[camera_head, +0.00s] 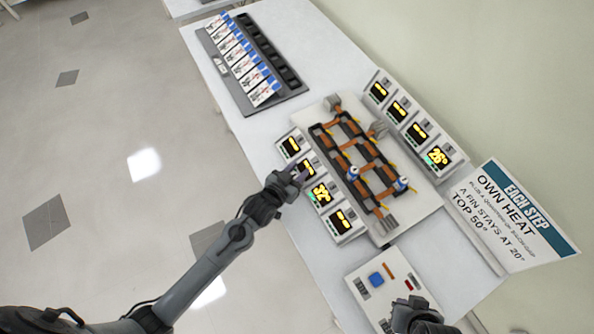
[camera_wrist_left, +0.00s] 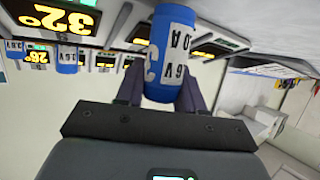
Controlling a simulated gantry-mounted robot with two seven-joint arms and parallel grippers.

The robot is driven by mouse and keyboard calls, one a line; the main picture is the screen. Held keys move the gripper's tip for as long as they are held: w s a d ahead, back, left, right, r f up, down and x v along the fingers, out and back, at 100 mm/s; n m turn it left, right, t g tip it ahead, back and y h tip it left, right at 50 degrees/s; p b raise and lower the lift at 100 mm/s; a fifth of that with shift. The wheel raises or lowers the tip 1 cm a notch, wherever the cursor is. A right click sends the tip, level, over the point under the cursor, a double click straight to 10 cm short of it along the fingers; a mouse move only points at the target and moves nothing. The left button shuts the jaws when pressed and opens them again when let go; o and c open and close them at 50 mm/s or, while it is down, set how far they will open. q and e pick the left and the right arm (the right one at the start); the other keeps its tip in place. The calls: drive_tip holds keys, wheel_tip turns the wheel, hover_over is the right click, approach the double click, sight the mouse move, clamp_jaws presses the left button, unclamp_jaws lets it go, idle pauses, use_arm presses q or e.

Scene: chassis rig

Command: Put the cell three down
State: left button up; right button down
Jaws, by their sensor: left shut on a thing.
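My left gripper (camera_head: 297,175) is shut on a cell. In the left wrist view the held cell (camera_wrist_left: 172,50) is a blue cylinder with a white printed label, between the dark fingers (camera_wrist_left: 160,92). In the head view the gripper hides most of it, over the left row of displays. The chassis (camera_head: 362,155) is an orange and black frame on a pale board. Two blue and white cells stand on it, one at its left side (camera_head: 353,173) and one nearer its right side (camera_head: 402,184). My right gripper (camera_head: 412,308) is at the bottom edge, its jaws unclear.
Displays flank the chassis; the left one (camera_head: 321,193) reads 32° and the right one (camera_head: 437,157) reads 26°. A dark rack (camera_head: 283,80) with white cards stands behind. A sign (camera_head: 515,215) is at right. A panel with a blue button (camera_head: 376,279) lies in front.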

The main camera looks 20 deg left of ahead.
use_arm(q)
drive_tip(key=shift+f, duration=0.55)
use_arm(e)
drive_tip(key=shift+d+f, duration=0.15)
use_arm(q)
drive_tip(key=o, duration=1.1)
drive_tip(key=shift+r, duration=0.55)
use_arm(e)
drive_tip(key=shift+r, duration=0.2)
use_arm(q)
drive_tip(key=s+a+r+g, duration=0.2)
drive_tip(key=s+g, duration=0.1)
drive_tip(key=s, duration=0.5)
drive_tip(key=s+a+r+g+y, duration=0.1)
drive_tip(key=s+a+r+g, duration=0.1)
drive_tip(key=s, duration=0.7)
drive_tip(key=s+a+r+g+y, duration=0.1)
drive_tip(key=s+g, duration=0.3)
drive_tip(key=s, duration=0.4)
drive_tip(key=shift+s+a+r+g+p, duration=0.2)
drive_tip(key=shift+a+r+g+p, duration=0.25)
drive_tip(key=shift+a, duration=0.25)
use_arm(e)
drive_tip(key=shift+r, duration=0.35)
